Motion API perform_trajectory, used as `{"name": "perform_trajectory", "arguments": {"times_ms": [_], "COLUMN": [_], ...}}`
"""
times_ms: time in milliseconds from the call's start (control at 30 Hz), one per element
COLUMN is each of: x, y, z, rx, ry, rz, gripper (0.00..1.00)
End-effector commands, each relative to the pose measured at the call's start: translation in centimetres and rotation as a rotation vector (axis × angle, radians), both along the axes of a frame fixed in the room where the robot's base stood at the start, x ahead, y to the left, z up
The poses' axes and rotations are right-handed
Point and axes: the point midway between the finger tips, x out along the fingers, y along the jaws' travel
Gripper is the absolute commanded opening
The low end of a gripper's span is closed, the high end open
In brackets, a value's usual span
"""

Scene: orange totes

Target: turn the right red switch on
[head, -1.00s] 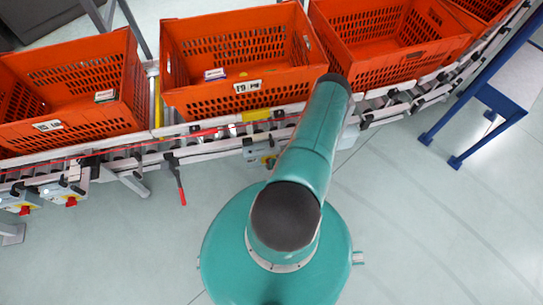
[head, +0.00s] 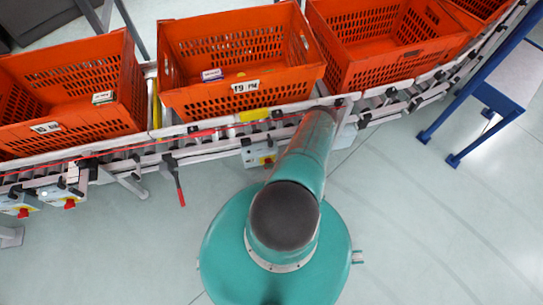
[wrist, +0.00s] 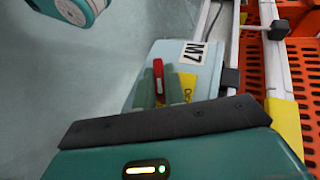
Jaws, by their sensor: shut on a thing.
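In the wrist view a red switch handle (wrist: 158,78) stands on a pale grey control box (wrist: 198,55) marked M7, with a yellow label partly hidden. My gripper (wrist: 165,88) is shut on the red handle, one greenish finger on each side of it. The handle points lengthwise up the picture. In the head view my arm hides the gripper and this switch; a pale box edge (head: 347,135) shows just right of the arm. Another red switch (head: 268,160) on a grey box is left of the arm.
Orange totes (head: 240,100) stand on a roller conveyor along the top of the head view. Two more switch boxes (head: 69,203) hang at the far left, and a red-tipped lever (head: 180,190) hangs down. A blue stand (head: 475,110) is at right. The floor in front is clear.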

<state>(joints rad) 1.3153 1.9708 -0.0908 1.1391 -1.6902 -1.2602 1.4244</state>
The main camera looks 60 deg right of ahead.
Motion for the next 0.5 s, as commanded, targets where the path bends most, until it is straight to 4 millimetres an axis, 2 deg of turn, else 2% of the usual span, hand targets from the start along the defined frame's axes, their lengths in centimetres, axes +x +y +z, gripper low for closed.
{"name": "perform_trajectory", "arguments": {"times_ms": [33,500], "x": [0.6,0.71], "y": [-0.77,-0.92], "z": [0.27,0.35], "rx": [-0.002,0.023], "ry": [-0.021,-0.047], "rz": [-0.01,-0.01], "gripper": [0.0,0.0]}}
